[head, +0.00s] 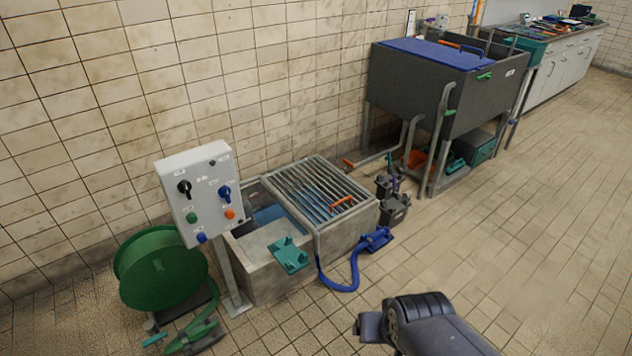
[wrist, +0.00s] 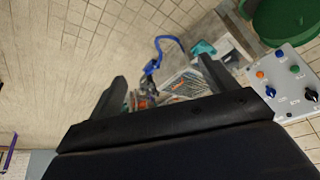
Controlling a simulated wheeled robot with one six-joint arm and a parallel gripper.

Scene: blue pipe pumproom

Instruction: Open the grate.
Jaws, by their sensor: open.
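The grate (head: 312,187) is a panel of grey metal bars. It lies flat over the right part of a concrete pit (head: 262,272) against the tiled wall. An orange handle (head: 342,206) is on the grate near its right side. In the wrist view the grate (wrist: 183,86) shows small and partly hidden between my fingers. My gripper (wrist: 163,72) is open and empty, well apart from the grate. In the head view part of my arm shows at the bottom, in front of the pit across open floor; the fingertips cannot be made out there.
A control box (head: 199,192) on a post and a green hose reel (head: 161,270) stand left of the pit. A blue hose (head: 350,275) lies on the floor in front. Dark containers (head: 394,208) and a grey tank (head: 425,85) stand right. The tiled floor at right is clear.

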